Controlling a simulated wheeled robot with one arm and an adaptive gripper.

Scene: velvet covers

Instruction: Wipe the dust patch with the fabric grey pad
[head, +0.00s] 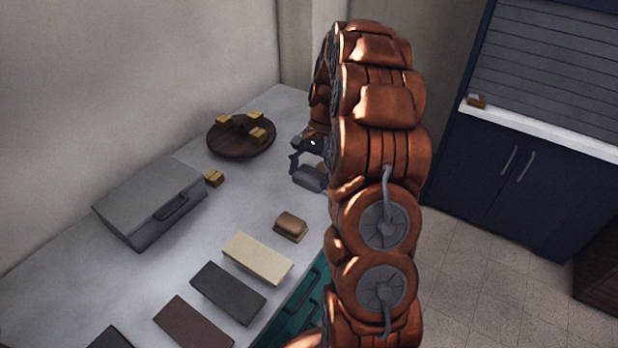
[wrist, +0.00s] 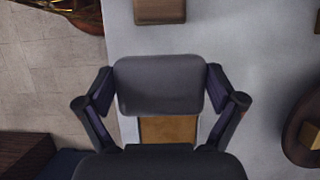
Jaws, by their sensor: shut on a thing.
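My gripper (head: 308,160) is shut on the fabric grey pad (head: 308,178), low over the far right part of the counter. In the wrist view the grey pad (wrist: 160,84) sits between the two fingers of my gripper (wrist: 159,93). A flat brown-orange area, which looks like the dust patch (wrist: 168,130), shows just beside the pad, partly covered by the pad and gripper. In the head view my arm hides most of that spot. I cannot tell whether the pad touches the surface.
On the counter (head: 265,190) are a round wooden board (head: 229,149) with yellow blocks, another yellow block (head: 214,178), a grey case (head: 150,205) and a tan-brown block (head: 291,225). Cream (head: 257,258), dark grey (head: 228,292) and brown (head: 193,325) slabs lie nearer. A navy cabinet (head: 510,165) stands right.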

